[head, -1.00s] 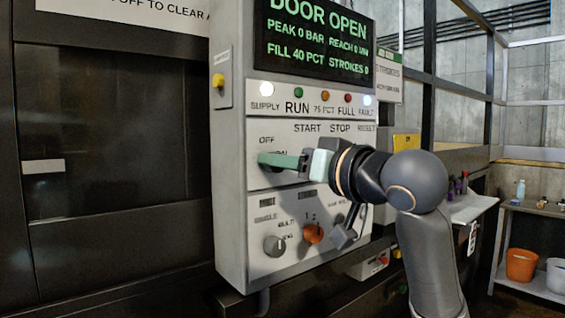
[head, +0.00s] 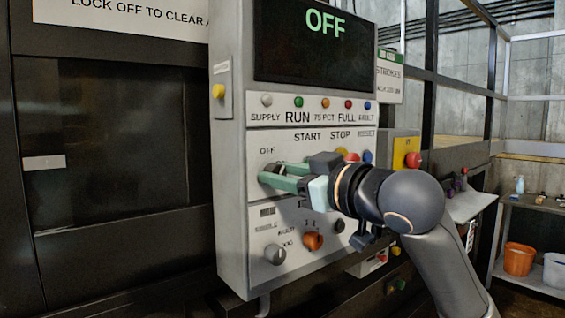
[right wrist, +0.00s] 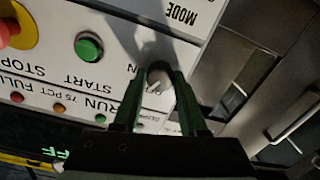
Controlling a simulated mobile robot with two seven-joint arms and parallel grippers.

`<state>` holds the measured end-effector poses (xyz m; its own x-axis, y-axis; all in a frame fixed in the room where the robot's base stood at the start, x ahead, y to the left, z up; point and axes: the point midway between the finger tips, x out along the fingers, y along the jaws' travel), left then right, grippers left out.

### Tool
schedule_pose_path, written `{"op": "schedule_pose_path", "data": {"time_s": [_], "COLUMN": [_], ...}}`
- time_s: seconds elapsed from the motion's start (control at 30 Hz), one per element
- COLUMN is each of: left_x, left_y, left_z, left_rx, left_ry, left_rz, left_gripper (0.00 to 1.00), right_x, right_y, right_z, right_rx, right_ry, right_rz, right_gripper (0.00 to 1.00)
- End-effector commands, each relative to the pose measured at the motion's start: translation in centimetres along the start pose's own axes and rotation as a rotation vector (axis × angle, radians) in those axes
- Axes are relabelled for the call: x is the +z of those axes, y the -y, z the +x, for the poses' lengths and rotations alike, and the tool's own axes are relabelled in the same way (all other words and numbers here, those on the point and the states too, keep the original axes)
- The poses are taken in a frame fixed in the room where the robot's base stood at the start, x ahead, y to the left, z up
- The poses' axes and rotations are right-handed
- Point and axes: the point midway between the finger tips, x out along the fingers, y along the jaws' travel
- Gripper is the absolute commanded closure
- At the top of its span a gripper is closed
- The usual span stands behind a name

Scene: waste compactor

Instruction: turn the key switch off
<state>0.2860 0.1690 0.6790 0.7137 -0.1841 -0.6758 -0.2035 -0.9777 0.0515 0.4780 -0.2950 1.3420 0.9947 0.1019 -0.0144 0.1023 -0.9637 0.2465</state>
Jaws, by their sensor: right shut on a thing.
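The key switch (right wrist: 157,84) is a grey round knob with a light mark, seen in the right wrist view between the green fingers. In the head view it sits at the left of the panel under the OFF label, mostly hidden by the fingers. My right gripper (head: 268,175) is shut on it, its fingers reaching in from the right; it also shows in the right wrist view (right wrist: 160,74). The display (head: 318,40) reads OFF. The supply lamp (head: 267,100) is unlit. My left gripper is not in view.
The grey control panel (head: 230,200) stands out from the dark machine front. A grey knob (head: 274,253) and an orange knob (head: 312,240) are below my gripper. A green start button (right wrist: 89,47) and a red stop button (right wrist: 12,32) are close by.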

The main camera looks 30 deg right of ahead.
Motion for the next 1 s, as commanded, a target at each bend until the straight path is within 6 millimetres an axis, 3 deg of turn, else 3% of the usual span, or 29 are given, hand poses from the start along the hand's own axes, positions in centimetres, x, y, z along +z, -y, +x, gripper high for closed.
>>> {"op": "schedule_pose_path", "data": {"time_s": [0.5,1.0], "left_x": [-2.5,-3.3], "left_y": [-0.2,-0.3], "left_z": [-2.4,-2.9], "left_rx": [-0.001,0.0], "left_ry": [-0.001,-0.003], "left_rz": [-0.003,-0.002], "left_gripper": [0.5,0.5], "right_x": [-0.2,-0.1], "right_y": [0.0,0.1], "right_z": [0.0,0.0], "right_rx": [0.003,0.005], "right_ry": [0.01,0.01], "right_rz": [-0.42,-0.552], "right_gripper": [1.0,1.0]}}
